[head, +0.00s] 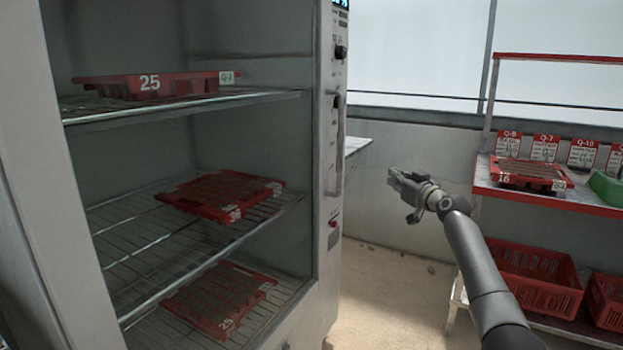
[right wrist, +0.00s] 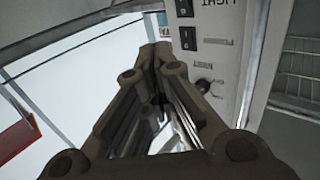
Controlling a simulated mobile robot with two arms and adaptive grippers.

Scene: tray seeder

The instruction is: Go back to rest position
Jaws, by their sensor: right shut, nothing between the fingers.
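My right gripper (head: 408,190) is raised in the open space between the cabinet and the shelf rack. It is shut and empty, pointing left toward the cabinet's control side. In the right wrist view the fingers (right wrist: 160,75) meet with nothing between them, and the cabinet's control panel (right wrist: 210,50) shows beside them. My left gripper is in neither view.
The open cabinet (head: 330,260) holds red trays on wire shelves: tray 25 (head: 150,86) on top, one in the middle (head: 222,195), one below (head: 218,298). At right, a rack (head: 540,203) carries tray 16 (head: 530,174), a green item (head: 606,188) and red crates (head: 535,278).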

